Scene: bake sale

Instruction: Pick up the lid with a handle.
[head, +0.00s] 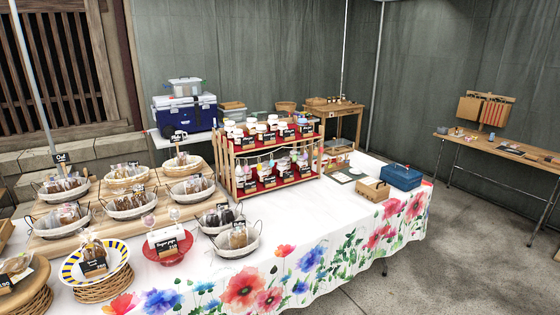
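No loose lid with a handle can be clearly made out in the head view. A clear container (186,88) with a pale top stands on the blue and white cooler (185,113) behind the left part of the stall. A blue box (401,178) with what looks like a small handle on top sits at the right end of the flowered table (300,262). I cannot tell whether either top is a separate lid. Neither of my grippers is in view.
A red-shelved rack (268,157) of jars stands mid-table. Several baskets of baked goods fill the left side, including a striped plate (69,270). A cardboard box (373,190) sits beside the blue box. A wooden side table (508,150) stands far right, with open floor (450,250) between.

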